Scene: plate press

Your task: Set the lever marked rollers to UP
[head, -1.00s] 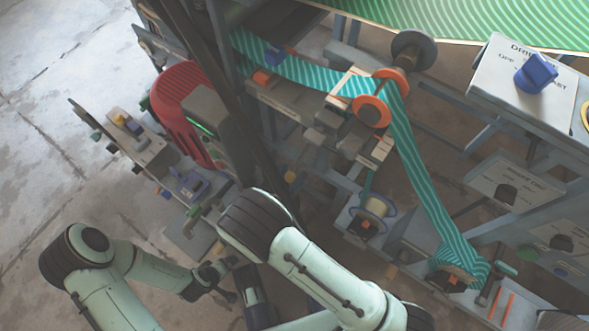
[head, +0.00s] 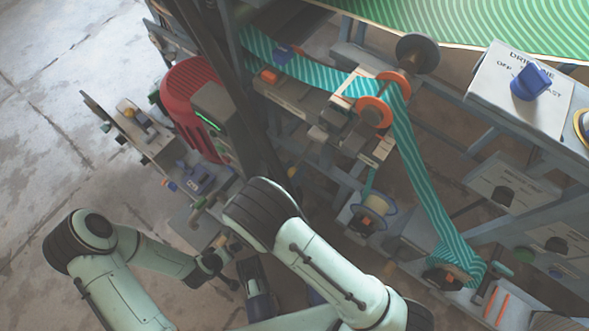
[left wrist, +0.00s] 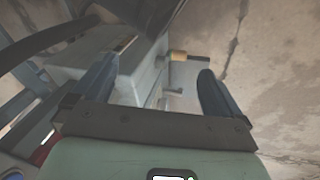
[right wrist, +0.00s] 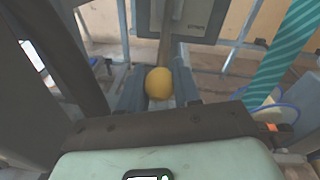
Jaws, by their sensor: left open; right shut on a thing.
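In the right wrist view a round yellow knob (right wrist: 159,83) sits between the fingers of my right gripper (right wrist: 158,90), which is shut on it. A lever shaft (right wrist: 166,45) runs from the knob up to a grey panel (right wrist: 204,30); the panel's small lettering is too small to read. In the head view my right gripper (head: 252,264) is a dark shape below my own arm link, and the knob cannot be made out there. My left gripper (left wrist: 158,85) is open and empty, its fingers apart in front of a grey box.
In the left wrist view a tan-handled rod (left wrist: 188,56) sticks out by the grey box (left wrist: 125,72). The head view shows a teal striped web (head: 425,180), orange-flanged rollers (head: 373,112), a spool (head: 375,205), a red guard (head: 190,95) and a blue drive knob (head: 531,82). Bare floor lies at left.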

